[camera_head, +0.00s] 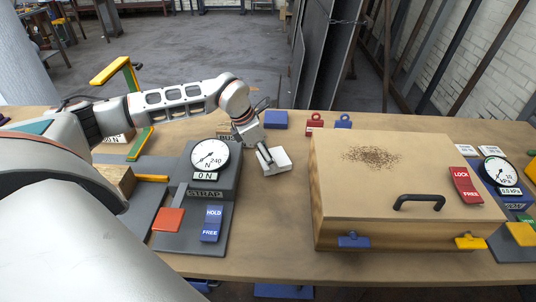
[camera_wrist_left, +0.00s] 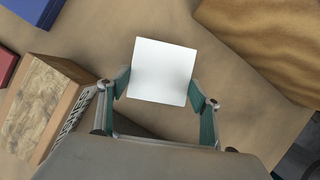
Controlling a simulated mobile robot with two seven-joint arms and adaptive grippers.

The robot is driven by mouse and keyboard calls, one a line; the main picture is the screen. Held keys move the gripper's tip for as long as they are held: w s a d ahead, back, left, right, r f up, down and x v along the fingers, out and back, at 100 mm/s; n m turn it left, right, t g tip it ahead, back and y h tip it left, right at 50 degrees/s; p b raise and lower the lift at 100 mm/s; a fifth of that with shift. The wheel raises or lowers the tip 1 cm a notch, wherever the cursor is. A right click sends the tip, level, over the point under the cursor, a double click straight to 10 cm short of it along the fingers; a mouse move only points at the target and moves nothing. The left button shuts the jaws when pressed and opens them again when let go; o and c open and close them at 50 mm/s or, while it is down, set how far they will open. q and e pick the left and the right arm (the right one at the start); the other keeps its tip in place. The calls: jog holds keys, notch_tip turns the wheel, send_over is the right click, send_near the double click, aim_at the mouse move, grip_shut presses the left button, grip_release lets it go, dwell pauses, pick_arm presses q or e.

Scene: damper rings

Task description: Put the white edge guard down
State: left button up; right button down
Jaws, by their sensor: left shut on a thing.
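The white edge guard (camera_head: 280,159) is a small white block over the bare table between the strap gauge box and the wooden crate. In the left wrist view the white edge guard (camera_wrist_left: 162,71) shows as a white square between the fingers. My left gripper (camera_head: 268,160) is shut on it, and the fingers (camera_wrist_left: 163,95) touch its two sides. It is on or just above the table; I cannot tell which. My right gripper is not in view.
A wooden crate (camera_head: 400,195) with a black handle stands to the right. The strap gauge box (camera_head: 212,180) is on the left, with a blue HOLD/FREE switch (camera_head: 212,224) in front. A blue block (camera_head: 275,120) lies behind. Bare table (camera_head: 270,215) is free in front of the guard.

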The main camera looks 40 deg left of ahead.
pick_arm(q)
jog(key=shift+f, duration=0.35)
dwell(0.5)
jog(key=o, duration=1.2)
jog(key=v, duration=1.2)
grip_shut()
dwell(0.5)
